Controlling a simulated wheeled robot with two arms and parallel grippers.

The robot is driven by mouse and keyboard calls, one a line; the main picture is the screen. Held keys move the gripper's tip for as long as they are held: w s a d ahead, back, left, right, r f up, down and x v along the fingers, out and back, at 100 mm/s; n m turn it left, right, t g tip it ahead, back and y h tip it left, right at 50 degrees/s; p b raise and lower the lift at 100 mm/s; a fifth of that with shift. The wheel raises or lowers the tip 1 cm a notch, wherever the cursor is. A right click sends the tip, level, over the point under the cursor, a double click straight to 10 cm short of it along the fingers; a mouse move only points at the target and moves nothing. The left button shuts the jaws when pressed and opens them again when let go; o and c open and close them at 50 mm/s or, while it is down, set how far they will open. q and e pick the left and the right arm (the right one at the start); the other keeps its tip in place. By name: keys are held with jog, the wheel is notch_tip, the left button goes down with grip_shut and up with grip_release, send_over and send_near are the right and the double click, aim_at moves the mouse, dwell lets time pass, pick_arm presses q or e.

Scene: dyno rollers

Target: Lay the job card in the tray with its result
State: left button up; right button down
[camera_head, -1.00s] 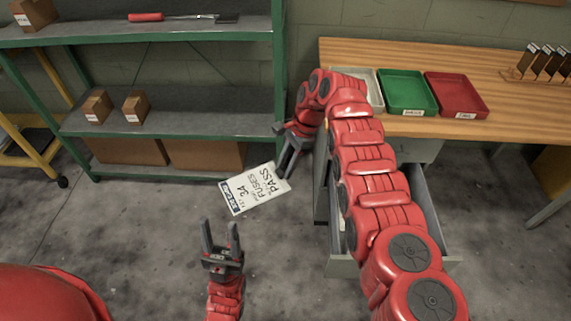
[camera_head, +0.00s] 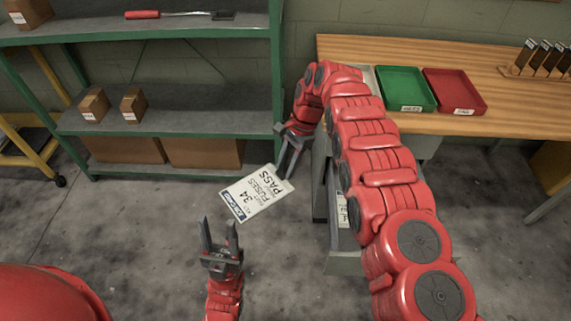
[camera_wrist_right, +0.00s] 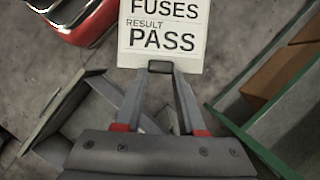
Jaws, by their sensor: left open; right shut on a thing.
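The white job card (camera_head: 257,193) reads "34", "FUSES" and "PASS". It also fills the top of the right wrist view (camera_wrist_right: 163,35), where "RESULT PASS" is clear. My right gripper (camera_head: 286,172) is shut on one edge of the card and holds it in the air over the floor, left of the workbench. My left gripper (camera_head: 219,222) is open and empty, below the card in the head view. A green tray (camera_head: 409,107) and a red tray (camera_head: 459,109) stand on the bench. A pale tray (camera_head: 369,76) left of them is mostly hidden by my right arm. The tray labels are too small to read surely.
The wooden workbench (camera_head: 500,80) holds a rack of dark items (camera_head: 543,60) at right. An open drawer (camera_head: 344,264) juts out below, partly behind my right arm. Green-framed shelves (camera_head: 170,120) with boxes stand at left. Floor between is clear.

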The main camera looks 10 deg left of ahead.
jog(key=shift+s+d, duration=0.15)
jog(key=shift+d, duration=0.05)
jog(key=shift+f, duration=0.1)
jog(key=shift+n, duration=0.3)
jog(key=shift+s+d+n+g+h, duration=0.25)
jog(key=shift+s+n+g+h, duration=0.05)
jog(key=shift+n, duration=0.4)
jog(key=shift+d, duration=0.1)
